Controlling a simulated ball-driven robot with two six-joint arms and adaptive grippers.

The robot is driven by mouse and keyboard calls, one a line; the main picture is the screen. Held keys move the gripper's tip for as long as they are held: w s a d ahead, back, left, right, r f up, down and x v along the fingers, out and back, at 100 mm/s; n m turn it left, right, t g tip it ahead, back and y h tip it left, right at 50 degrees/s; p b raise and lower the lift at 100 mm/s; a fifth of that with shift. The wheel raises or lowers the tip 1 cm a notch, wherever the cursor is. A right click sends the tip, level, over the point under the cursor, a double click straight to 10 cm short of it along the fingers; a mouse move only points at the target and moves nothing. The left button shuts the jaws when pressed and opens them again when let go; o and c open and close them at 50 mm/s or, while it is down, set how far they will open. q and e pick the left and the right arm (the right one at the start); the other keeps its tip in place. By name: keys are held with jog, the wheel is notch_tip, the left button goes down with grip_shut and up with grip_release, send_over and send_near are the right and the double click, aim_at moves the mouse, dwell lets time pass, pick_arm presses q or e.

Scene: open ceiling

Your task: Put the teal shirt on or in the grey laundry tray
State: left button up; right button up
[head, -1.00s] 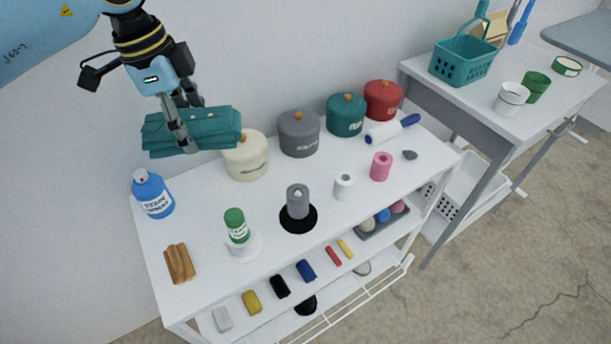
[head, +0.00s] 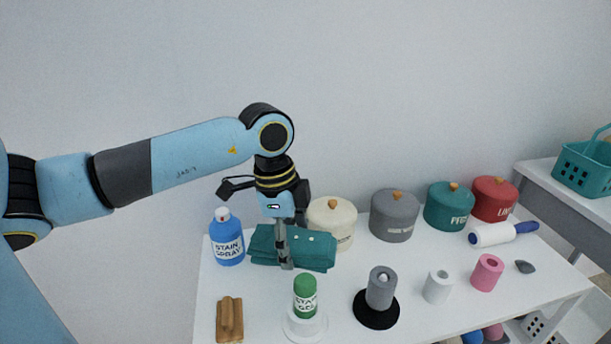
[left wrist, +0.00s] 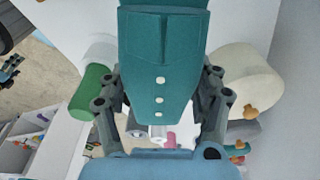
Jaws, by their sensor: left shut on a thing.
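The teal shirt (head: 308,250) is a folded bundle with pale buttons. My left gripper (head: 284,262) is shut on it from above. In the head view the shirt shows between the stain spray bottle and the cream canister, over the white table; I cannot tell whether it touches the tabletop. In the left wrist view the shirt (left wrist: 160,62) lies between the two fingers (left wrist: 162,110) and fills the upper middle. My right gripper is not in view. No grey laundry tray can be made out in the current frames.
A blue stain spray bottle (head: 227,240) stands left of the shirt. A cream canister (head: 333,222) stands behind it at right, and a green stain gel stick (head: 305,293) in front. A wooden brush (head: 229,318) lies front left. The white table (head: 420,322) holds several other items.

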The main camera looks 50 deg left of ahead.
pick_arm(q)
jog(key=shift+f+b, duration=0.55)
jog(key=shift+f, duration=2.55)
jog(key=shift+f, duration=0.2)
jog(key=o, duration=1.4)
jog(key=shift+r, duration=0.2)
